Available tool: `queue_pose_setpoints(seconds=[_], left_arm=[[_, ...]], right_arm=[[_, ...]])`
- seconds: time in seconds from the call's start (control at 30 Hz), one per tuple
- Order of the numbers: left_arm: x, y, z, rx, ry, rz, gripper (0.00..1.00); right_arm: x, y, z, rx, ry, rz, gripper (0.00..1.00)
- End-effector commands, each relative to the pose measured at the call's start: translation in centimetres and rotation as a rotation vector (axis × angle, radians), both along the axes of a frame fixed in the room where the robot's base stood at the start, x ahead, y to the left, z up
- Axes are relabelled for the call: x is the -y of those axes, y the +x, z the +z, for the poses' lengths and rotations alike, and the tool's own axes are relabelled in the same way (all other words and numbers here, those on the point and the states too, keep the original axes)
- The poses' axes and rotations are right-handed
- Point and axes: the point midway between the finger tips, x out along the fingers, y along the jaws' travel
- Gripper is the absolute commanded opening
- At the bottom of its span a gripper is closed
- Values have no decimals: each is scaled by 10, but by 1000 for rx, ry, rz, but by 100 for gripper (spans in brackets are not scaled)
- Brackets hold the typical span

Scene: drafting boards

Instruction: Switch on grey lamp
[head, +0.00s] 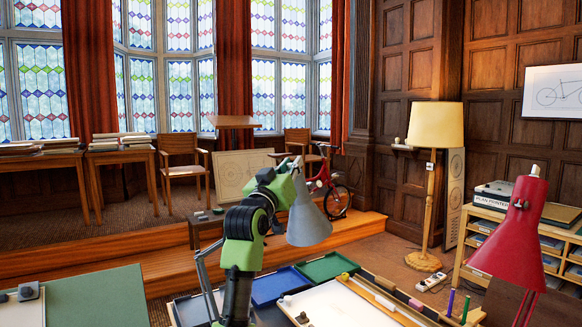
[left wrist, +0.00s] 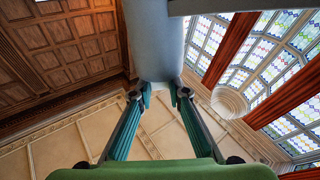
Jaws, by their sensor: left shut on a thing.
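The grey lamp's cone shade (head: 308,218) hangs over the drafting boards in the middle of the head view, its wide end down. My left gripper (head: 295,168) is at the narrow top of the shade. In the left wrist view, the two fingers of my left gripper (left wrist: 163,92) close on the lower end of a blue-grey lamp part (left wrist: 153,45). Thin grey bars, perhaps the lamp's arm, show left of my green arm, which hides much of the rest. I cannot see a lit bulb or the switch. My right gripper is not in view.
A red lamp (head: 512,230) stands at the right. Below the shade are a white board (head: 340,305), blue and green trays (head: 327,267) and a wooden ledge with drawing tools. A green board (head: 95,295) lies at left. A floor lamp (head: 435,125) stands behind.

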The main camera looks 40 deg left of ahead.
Motion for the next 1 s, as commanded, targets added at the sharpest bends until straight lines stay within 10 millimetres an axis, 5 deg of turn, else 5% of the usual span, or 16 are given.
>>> queue_pose_setpoints(seconds=[0.07,0.1,0.17,0.63,1.0], left_arm=[[0,0,0,0,0,0,0],[0,0,0,0,0,1,18],[0,0,0,0,0,1,33],[3,-7,-3,-1,1,0,33],[27,-67,-22,-1,0,1,33]], right_arm=[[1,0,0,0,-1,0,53],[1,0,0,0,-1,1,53],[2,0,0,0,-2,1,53],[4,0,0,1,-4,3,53],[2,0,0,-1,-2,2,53]])
